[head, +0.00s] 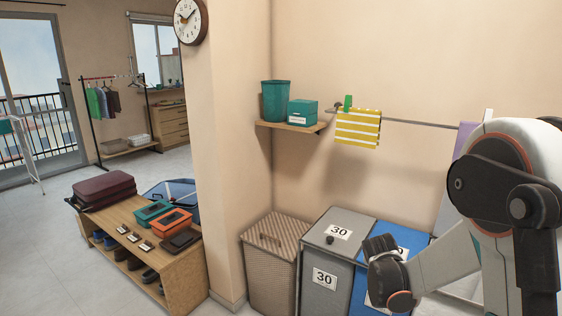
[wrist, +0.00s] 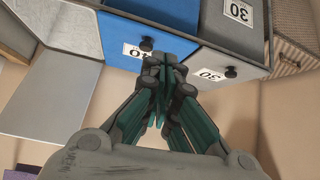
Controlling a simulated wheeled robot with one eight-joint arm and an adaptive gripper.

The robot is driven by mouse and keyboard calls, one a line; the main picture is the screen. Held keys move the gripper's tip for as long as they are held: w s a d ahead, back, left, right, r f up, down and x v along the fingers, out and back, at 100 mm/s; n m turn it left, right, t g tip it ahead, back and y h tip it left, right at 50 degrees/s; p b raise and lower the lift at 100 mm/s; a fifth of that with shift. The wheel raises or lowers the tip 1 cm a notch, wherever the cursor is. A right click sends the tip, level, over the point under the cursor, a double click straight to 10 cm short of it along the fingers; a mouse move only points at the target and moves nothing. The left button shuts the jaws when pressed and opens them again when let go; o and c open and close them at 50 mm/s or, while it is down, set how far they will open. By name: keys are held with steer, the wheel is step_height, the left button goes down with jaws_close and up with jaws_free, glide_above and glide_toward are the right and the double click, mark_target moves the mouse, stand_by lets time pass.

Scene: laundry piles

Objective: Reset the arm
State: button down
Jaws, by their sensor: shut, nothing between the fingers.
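My arm (head: 510,200) stands at the right of the head view, bent, with a dark joint in front of the bins. I cannot make out the fingers there. In the wrist view my gripper (wrist: 160,68) is shut, with its fingertips together and nothing between them. The fingers point toward a blue bin (wrist: 125,32) and a grey bin (wrist: 220,60), both with dark round knobs. A clear gap between the fingertips and the bins cannot be judged.
In the head view, the grey bin (head: 334,240) stands between a woven hamper (head: 272,262) and the blue bin (head: 404,240). A wall shelf (head: 293,127) and a rail with a yellow striped towel (head: 358,128) are above. A low wooden bench (head: 185,262) stands left; floor beyond is open.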

steer(key=s+a+r+n+y, duration=0.1)
steer(key=s+a+r, duration=0.2)
steer(key=s+r, duration=0.45)
steer(key=s+a+r+n+y, duration=0.1)
steer(key=s+a+r, duration=0.2)
steer(key=s+r, duration=0.4)
steer(key=s+a+n+y, duration=0.1)
steer(key=s+a, duration=0.1)
steer(key=s, duration=0.8)
steer(key=s+a+n+y, duration=0.1)
steer(key=s+a+n, duration=0.1)
steer(key=s, duration=0.8)
steer(key=shift+a+r+g, duration=0.15)
steer(key=shift+a+g, duration=0.25)
steer(key=shift+a, duration=0.25)
